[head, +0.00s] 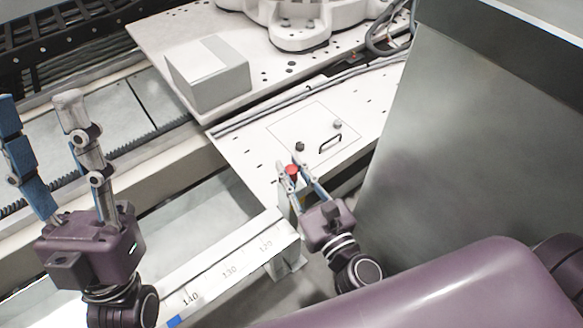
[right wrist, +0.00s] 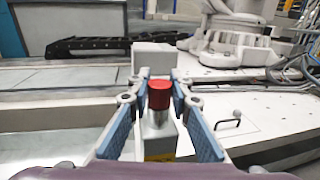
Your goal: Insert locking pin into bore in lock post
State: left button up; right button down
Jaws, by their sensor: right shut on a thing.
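The locking pin has a red cap (head: 292,170) and a metal shank; the cap also shows centrally in the right wrist view (right wrist: 160,94). My right gripper (head: 302,168) is shut on the pin, with a blue-padded finger on either side of the cap. A pale post with a yellow label (right wrist: 159,148), seemingly the lock post, stands directly below the pin in the right wrist view. Its bore is hidden, and I cannot tell whether the shank is in it. My left gripper (head: 42,125) is open and empty at the left of the head view.
A white plate (head: 252,150) with a black handle (head: 330,143) and small knobs lies just beyond the pin. A grey box (head: 208,75) stands farther back. A numbered scale rail (head: 225,265) runs to the lower left. A large grey cabinet (head: 470,150) stands close on the right.

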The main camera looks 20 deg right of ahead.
jog(key=c, duration=1.7)
grip_release()
jog(key=shift+s+f, duration=0.1)
jog(key=shift+s+d, duration=0.2)
jog(key=shift+s, duration=1)
jog(key=shift+s+d, duration=0.15)
jog(key=shift+s, duration=1.1)
jog(key=shift+s+d, duration=0.2)
jog(key=shift+s, duration=1)
